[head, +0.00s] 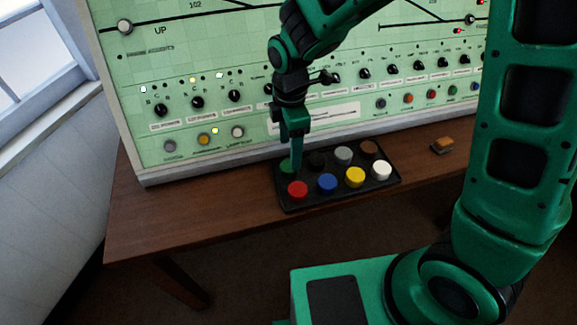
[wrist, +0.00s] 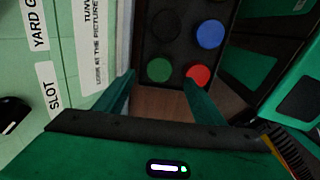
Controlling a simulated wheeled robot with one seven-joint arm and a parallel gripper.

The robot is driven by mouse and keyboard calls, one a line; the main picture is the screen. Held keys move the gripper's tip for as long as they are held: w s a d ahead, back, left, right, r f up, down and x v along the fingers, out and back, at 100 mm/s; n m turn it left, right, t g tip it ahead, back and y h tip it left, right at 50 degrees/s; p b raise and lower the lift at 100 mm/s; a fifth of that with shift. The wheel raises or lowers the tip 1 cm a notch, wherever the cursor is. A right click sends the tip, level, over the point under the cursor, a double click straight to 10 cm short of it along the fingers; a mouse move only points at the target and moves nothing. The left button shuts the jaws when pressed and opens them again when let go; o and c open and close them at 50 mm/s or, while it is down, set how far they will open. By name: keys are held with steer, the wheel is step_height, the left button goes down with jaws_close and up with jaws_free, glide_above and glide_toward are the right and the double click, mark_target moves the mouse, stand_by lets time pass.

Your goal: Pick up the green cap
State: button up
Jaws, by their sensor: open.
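The green cap (head: 286,168) sits in the back left place of a black tray (head: 338,202), partly hidden by my gripper in the head view. In the wrist view the green cap (wrist: 159,70) shows whole, between my two fingertips but beyond them. My gripper (head: 295,158) points down over that left end of the tray. It is open and empty in the wrist view (wrist: 158,79). Its right fingertip overlaps the lower edge of the red cap (wrist: 198,74) there; I cannot tell whether they touch.
The tray also holds a black cap (head: 317,161), grey cap (head: 343,155), brown cap (head: 368,149), blue cap (head: 327,183), yellow cap (head: 355,177) and white cap (head: 381,170). The upright green panel (head: 180,60) stands close behind. An orange-brown block (head: 443,144) lies right. The wooden table (head: 190,205) is clear left.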

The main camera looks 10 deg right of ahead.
mark_target(289, 165)
steer(key=shift+a+f, duration=0.15)
steer(key=shift+f, duration=2.95)
steer(key=c, duration=1.1)
